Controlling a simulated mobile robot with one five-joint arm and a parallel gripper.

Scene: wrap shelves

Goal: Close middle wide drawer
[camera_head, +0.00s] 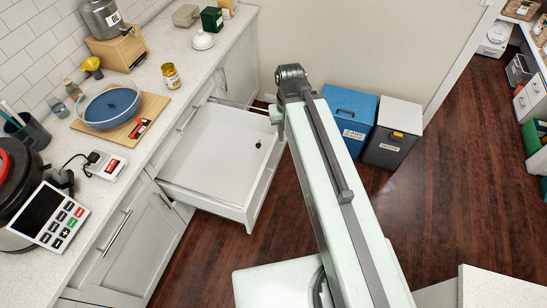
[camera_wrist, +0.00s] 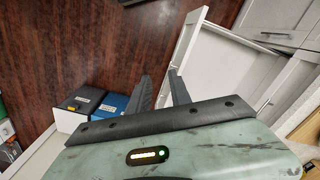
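The middle wide drawer (camera_head: 212,150) is white and pulled far out of the counter's cabinet front. It looks nearly empty, with one small dark spot (camera_head: 258,145) near its front panel. In the wrist view its front panel (camera_wrist: 184,42) stands on edge just beyond my fingertips. My gripper (camera_wrist: 158,74) is open, with bare floor showing between its two dark fingers. The right finger is close to the drawer front; I cannot tell whether they touch. In the head view my arm reaches to the drawer's far front corner, and the fingers are mostly hidden there.
A blue bin (camera_head: 349,115) and a grey bin (camera_head: 392,133) stand against the wall, right of my arm. Wooden floor (camera_head: 440,200) lies clear at right.

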